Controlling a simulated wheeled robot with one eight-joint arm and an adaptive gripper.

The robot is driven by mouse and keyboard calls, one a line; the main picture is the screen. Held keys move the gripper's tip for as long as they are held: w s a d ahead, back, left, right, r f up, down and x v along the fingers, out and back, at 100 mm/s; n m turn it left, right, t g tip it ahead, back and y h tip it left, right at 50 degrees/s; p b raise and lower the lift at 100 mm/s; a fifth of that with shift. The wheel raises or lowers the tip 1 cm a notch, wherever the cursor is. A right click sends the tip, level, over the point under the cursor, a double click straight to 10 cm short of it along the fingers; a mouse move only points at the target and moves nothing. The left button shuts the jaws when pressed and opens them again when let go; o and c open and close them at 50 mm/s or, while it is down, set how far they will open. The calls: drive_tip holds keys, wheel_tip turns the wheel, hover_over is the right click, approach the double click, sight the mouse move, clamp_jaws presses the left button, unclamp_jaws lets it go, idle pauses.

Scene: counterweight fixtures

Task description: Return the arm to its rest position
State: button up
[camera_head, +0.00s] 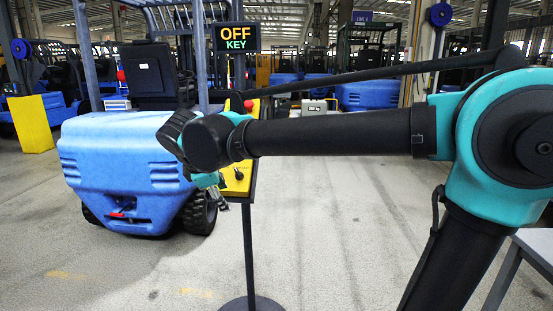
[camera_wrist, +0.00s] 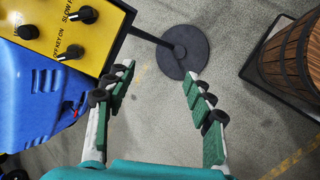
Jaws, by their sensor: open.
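My gripper (camera_wrist: 160,88) is open and empty in the wrist view, with its two green-padded fingers spread apart over the floor. In the head view my teal and black arm reaches across from the right, and its wrist end is in front of the yellow control panel (camera_head: 238,181). The gripper itself is mostly hidden there behind my wrist. In the wrist view the yellow panel (camera_wrist: 62,28) with black knobs is at the upper left, beside the left finger. One knob (camera_wrist: 70,53) is labelled KEY ON. A sign (camera_head: 237,38) above the panel reads OFF KEY.
A blue forklift (camera_head: 120,165) stands behind the panel at left. The panel's post rises from a round dark base (camera_wrist: 184,50). A wooden barrel (camera_wrist: 295,52) is at the right of the wrist view. Open concrete floor (camera_head: 340,220) lies in the middle.

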drive_tip(key=w+d+f+m+g, duration=0.1)
drive_tip(key=d+f+m, duration=0.4)
drive_tip(key=d+f, duration=0.4)
drive_tip(key=d+f+m+g, duration=0.1)
drive_tip(key=d+f+m, duration=0.45)
drive_tip(key=d, duration=0.55)
drive_tip(key=s+d+f+m+y, duration=0.1)
drive_tip(key=s+d+f+m, duration=0.8)
drive_tip(key=d+f, duration=0.3)
drive_tip(key=shift+s+d+f+m+y, duration=0.3)
drive_tip(key=shift+d+f+m+y, duration=0.15)
drive_tip(key=shift+d, duration=0.45)
